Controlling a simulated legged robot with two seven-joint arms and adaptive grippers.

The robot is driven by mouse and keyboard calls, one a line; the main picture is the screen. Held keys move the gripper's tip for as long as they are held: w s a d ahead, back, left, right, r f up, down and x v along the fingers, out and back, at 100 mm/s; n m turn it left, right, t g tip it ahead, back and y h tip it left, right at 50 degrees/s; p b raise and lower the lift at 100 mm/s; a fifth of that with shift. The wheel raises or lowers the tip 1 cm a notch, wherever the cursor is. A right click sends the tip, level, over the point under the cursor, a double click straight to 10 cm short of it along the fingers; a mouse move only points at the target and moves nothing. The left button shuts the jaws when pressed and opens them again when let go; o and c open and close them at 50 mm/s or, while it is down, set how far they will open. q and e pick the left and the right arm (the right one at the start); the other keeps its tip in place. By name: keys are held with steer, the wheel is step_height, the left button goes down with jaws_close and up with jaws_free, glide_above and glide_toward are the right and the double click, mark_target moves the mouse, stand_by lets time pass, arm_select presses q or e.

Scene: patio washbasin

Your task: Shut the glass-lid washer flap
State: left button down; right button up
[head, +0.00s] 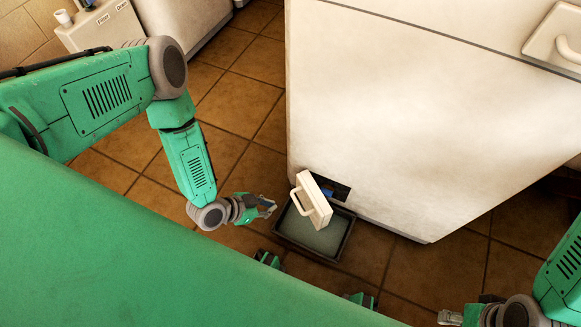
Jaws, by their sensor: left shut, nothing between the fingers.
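The washer (420,130) is a large off-white cabinet standing at the right. Low on its front, a small white flap with a loop handle (314,203) stands out from a dark opening (328,187), tilted open. A shallow dark tray (341,252) with a pale grey-green surface inside lies on the floor below it. My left gripper (268,207) is shut and empty, just left of the flap and tray, apart from the handle. My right gripper (450,317) shows only partly at the bottom right edge, far from the flap; its finger gap is unclear. No glass lid can be made out.
Brown tiles (240,105) leave free floor left of the washer. A white machine with labelled knobs (95,25) stands at the top left, next to another white cabinet (185,22). A white handle (567,48) sits on the panel at the top right.

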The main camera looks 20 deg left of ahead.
mark_target(309, 199)
arm_select(q)
steer(key=b+x, duration=0.4)
steer(key=x, duration=0.5)
steer(key=shift+s, duration=0.15)
steer(key=w+d, duration=0.1)
steer(key=w+d+b, duration=0.1)
steer(key=w, duration=0.1)
steer(key=shift+d+f, duration=0.1)
steer(key=shift+f, duration=0.1)
steer(key=shift+w+d+b, duration=0.3)
steer(key=shift+d, duration=0.05)
steer(key=shift+d+r, duration=0.1)
